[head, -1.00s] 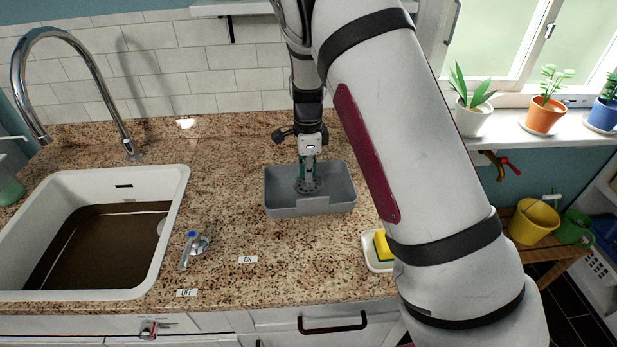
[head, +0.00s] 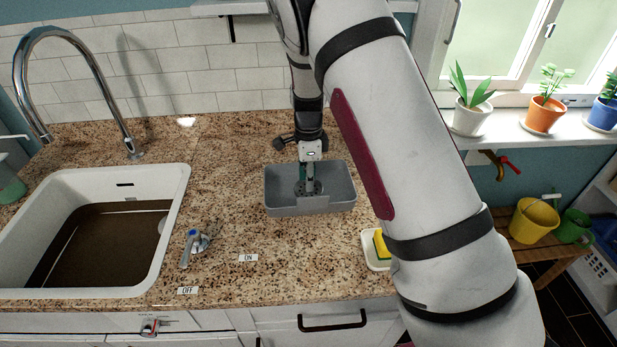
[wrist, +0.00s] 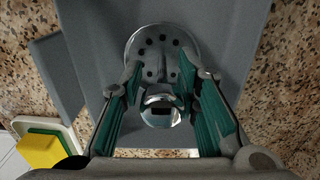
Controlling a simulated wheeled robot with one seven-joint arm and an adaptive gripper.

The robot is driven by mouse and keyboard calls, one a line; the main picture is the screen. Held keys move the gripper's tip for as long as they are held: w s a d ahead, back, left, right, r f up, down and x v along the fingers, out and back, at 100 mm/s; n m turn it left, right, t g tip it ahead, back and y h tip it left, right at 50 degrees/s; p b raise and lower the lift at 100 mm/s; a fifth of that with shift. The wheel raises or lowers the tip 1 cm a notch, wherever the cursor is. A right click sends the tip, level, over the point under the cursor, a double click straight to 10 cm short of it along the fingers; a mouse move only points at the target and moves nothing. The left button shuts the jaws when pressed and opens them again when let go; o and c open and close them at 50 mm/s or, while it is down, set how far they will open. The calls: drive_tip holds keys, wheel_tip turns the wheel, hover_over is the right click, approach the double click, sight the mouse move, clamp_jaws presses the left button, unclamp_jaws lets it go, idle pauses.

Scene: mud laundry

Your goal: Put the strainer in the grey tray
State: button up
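The strainer (head: 307,188) is a round grey metal disc with holes. It is inside the grey tray (head: 325,205), left of the tray's middle, and appears to lie on its floor. In the wrist view the strainer (wrist: 160,42) lies flat below my fingers, with its shiny knob (wrist: 160,112) between them. My gripper (head: 308,182) points down into the tray over the strainer. In the wrist view my gripper's green-padded fingers (wrist: 160,75) stand apart, with gaps beside the knob. The strainer's near edge is partly hidden by the fingers.
A sink (head: 178,190) of dark water with a tall faucet (head: 95,80) is at left. A tap lever (head: 193,248) stands between sink and tray. A yellow sponge (head: 381,245) in a white dish is at right, partly behind my arm.

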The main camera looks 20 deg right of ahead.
wheel_tip(320, 180, up, 12)
drive_tip(key=shift+r+b, duration=0.1)
drive_tip(key=shift+b, duration=0.75)
drive_tip(key=s+d+r+n+t+y, duration=0.1)
drive_tip(key=s+r+n+t+y, duration=0.1)
drive_tip(key=s+r+n, duration=0.95)
drive_tip(key=s+r+n+t+h, duration=0.2)
drive_tip(key=s+n, duration=0.6)
drive_tip(key=s, duration=1.1)
drive_tip(key=shift+s+d+r+t, duration=0.2)
drive_tip(key=shift+d+r+t, duration=0.25)
drive_tip(key=shift+r+t, duration=0.3)
